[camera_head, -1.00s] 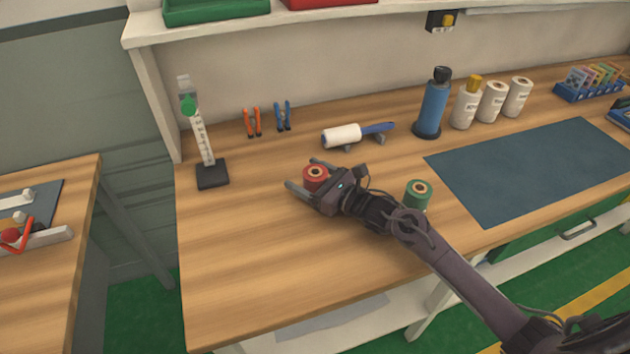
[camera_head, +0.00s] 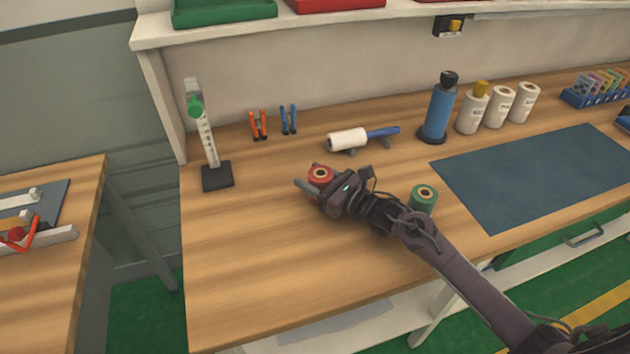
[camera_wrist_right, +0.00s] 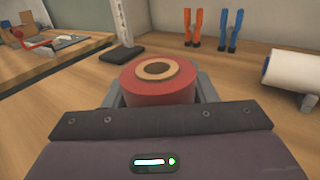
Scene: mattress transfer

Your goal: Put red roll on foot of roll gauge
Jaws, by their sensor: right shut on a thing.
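The red roll (camera_head: 320,176) stands upright at the middle of the bench. My right gripper (camera_head: 312,186) is shut on it, with a finger on each side. In the right wrist view the red roll (camera_wrist_right: 160,84) sits between the fingers, its tan core facing up. I cannot tell whether it touches the bench. The roll gauge (camera_head: 207,135) stands to the left, an upright white scale with a green slider on a black foot (camera_head: 217,176). The black foot also shows in the right wrist view (camera_wrist_right: 122,53), beyond the roll and to its left; its top is bare. My left gripper is not in view.
A green roll (camera_head: 424,199) stands just right of my right gripper. The bench between the red roll and the gauge is clear.

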